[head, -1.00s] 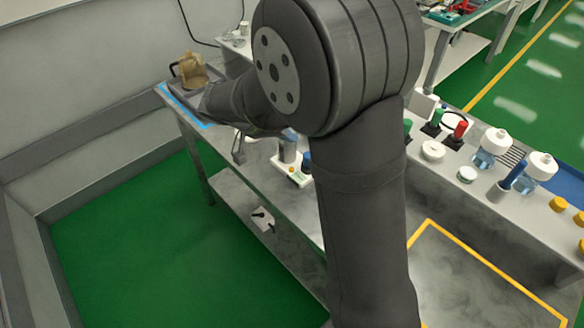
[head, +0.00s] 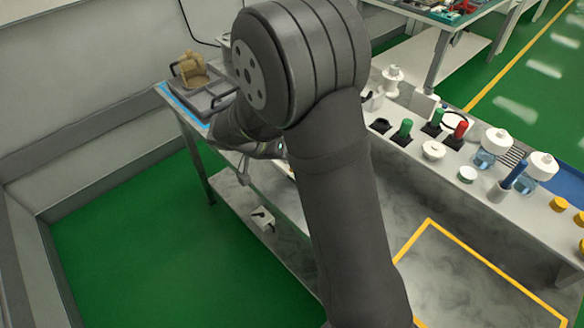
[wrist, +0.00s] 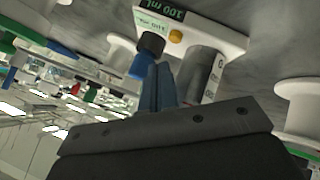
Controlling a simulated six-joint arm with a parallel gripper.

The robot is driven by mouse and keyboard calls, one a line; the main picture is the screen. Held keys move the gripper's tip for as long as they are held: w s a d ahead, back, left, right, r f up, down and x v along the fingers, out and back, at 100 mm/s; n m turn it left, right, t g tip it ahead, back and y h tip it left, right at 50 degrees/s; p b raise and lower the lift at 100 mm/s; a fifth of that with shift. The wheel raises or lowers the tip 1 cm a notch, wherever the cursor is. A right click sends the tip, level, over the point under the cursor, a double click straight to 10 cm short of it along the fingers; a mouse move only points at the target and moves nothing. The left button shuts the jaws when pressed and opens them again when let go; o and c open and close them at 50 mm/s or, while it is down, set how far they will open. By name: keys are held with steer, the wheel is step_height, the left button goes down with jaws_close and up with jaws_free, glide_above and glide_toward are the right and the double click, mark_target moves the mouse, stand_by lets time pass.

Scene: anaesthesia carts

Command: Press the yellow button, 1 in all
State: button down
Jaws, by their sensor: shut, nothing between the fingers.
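The yellow button (wrist: 175,36) is a small round button on a white device with a "100 ml" label, near the top middle of the wrist view. A grey cylinder (wrist: 203,72) and a black-and-blue knob (wrist: 150,46) stand on the same device, either side of the button. My gripper (wrist: 159,72) is shut and empty, its fingertips close to the knob and a little below the button in the picture. I cannot tell whether they touch anything. In the head view my gripper (head: 246,172) shows partly at the bench edge, and my arm hides the button.
White spool-shaped things (wrist: 300,105) stand close by in the wrist view. Green (head: 405,128) and red (head: 460,130) items and bottles (head: 492,146) crowd the right side.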

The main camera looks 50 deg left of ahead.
steer(key=shift+f, duration=0.6)
steer(key=shift+f, duration=0.1)
stand_by(1.6)
steer(key=shift+f, duration=0.35)
steer(key=shift+f, duration=0.45)
stand_by(0.6)
steer(key=shift+r, duration=0.9)
steer(key=shift+r, duration=2.5)
